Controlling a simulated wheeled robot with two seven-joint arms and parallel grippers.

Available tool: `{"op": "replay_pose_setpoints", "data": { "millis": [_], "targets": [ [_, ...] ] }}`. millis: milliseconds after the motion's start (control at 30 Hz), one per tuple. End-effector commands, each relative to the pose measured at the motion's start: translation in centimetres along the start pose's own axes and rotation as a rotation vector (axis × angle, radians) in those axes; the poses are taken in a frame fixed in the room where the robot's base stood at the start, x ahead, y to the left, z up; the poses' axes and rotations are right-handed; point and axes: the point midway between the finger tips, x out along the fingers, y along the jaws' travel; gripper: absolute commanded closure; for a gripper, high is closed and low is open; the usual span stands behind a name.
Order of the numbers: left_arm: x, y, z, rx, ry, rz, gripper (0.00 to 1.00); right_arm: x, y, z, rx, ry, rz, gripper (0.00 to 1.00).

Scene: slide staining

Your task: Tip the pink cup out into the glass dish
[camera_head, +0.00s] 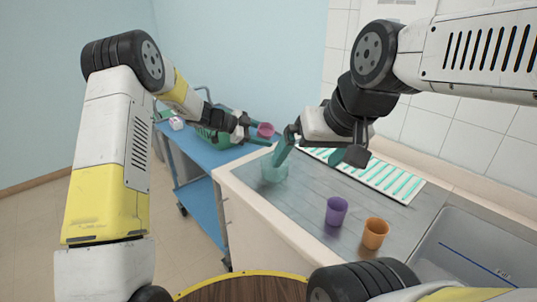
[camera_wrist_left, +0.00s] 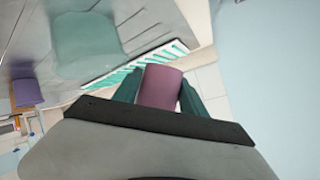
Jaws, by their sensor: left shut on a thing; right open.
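The pink cup (camera_head: 265,130) is held between the teal fingers of my left gripper (camera_head: 258,134), which is shut on it. The cup is to the upper left of the glass dish (camera_head: 272,172) in the head view. In the left wrist view the cup (camera_wrist_left: 161,86) sits between the fingers, apart from the pale green glass dish (camera_wrist_left: 85,43). The dish stands near the counter's left edge, partly hidden by a finger of my right gripper (camera_head: 310,152). That gripper is open and empty. I cannot tell what is in the cup.
A purple cup (camera_head: 336,210) and an orange cup (camera_head: 375,233) stand on the grey counter (camera_head: 290,205). A white rack of teal-marked slides (camera_head: 405,187) lies along the back. A sink (camera_head: 465,250) is at right. A blue cart (camera_head: 207,207) with a green basket stands at left.

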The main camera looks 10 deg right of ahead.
Motion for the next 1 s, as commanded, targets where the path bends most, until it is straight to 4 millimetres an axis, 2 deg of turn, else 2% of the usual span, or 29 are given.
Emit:
{"op": "replay_pose_setpoints", "data": {
  "millis": [500, 1000],
  "targets": [
    [-0.8, 0.1, -1.9, 0.098, -0.03, -0.043, 0.94, 0.0, 0.0, 0.0, 0.0, 0.0, 0.0, 0.0],
    [-0.4, 0.7, -1.5, 0.265, -0.083, -0.116, 0.94, 0.0, 0.0, 0.0, 0.0, 0.0, 0.0, 0.0]
  ]
}}
